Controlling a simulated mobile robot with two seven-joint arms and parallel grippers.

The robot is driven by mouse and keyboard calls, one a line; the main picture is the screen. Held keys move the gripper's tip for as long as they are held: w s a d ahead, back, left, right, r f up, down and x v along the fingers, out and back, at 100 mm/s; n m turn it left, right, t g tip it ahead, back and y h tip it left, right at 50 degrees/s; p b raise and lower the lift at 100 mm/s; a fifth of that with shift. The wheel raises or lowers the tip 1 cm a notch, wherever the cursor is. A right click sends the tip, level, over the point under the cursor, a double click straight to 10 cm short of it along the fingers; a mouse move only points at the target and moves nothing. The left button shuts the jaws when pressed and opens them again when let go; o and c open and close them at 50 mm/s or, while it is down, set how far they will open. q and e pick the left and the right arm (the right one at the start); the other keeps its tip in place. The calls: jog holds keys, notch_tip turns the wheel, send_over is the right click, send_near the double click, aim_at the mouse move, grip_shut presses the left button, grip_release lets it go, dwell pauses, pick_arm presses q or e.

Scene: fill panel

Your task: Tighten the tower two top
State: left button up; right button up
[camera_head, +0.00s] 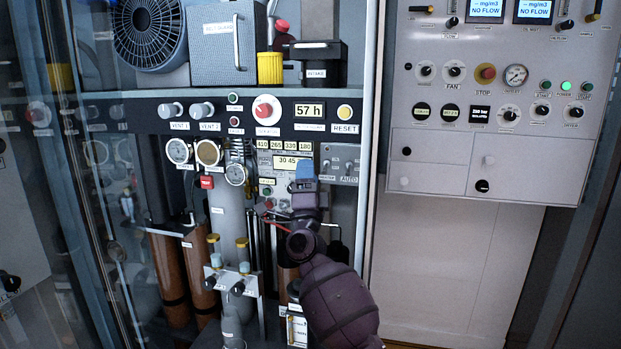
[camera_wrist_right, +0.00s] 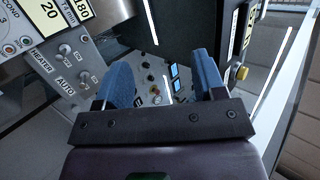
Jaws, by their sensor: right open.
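My right gripper (camera_head: 305,172) is raised in front of the machine's control panel, with its arm coming up from the bottom. In the right wrist view its two blue fingers stand apart with nothing between them (camera_wrist_right: 165,78). I cannot read which is tower two. The gripper is apart from both. Brown cylinders (camera_head: 168,262) stand beside them. My arm hides part of the bay's right side. My left gripper is not in view.
The control panel (camera_head: 330,126) carries a red knob (camera_head: 266,109), displays and buttons. A shelf above holds a fan (camera_head: 150,32), a grey box and a yellow cup (camera_head: 270,68). A glass door (camera_head: 90,200) is at left. A white panel (camera_head: 495,90) is at right.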

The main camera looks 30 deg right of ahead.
jog(key=n+y, duration=0.1)
jog(key=a+n+t+y, duration=0.1)
jog(key=y, duration=0.1)
jog(key=shift+s+a+f+n+t, duration=0.25)
jog(key=shift+a+f+n+t, duration=0.05)
jog(key=shift+f+n+t, duration=0.1)
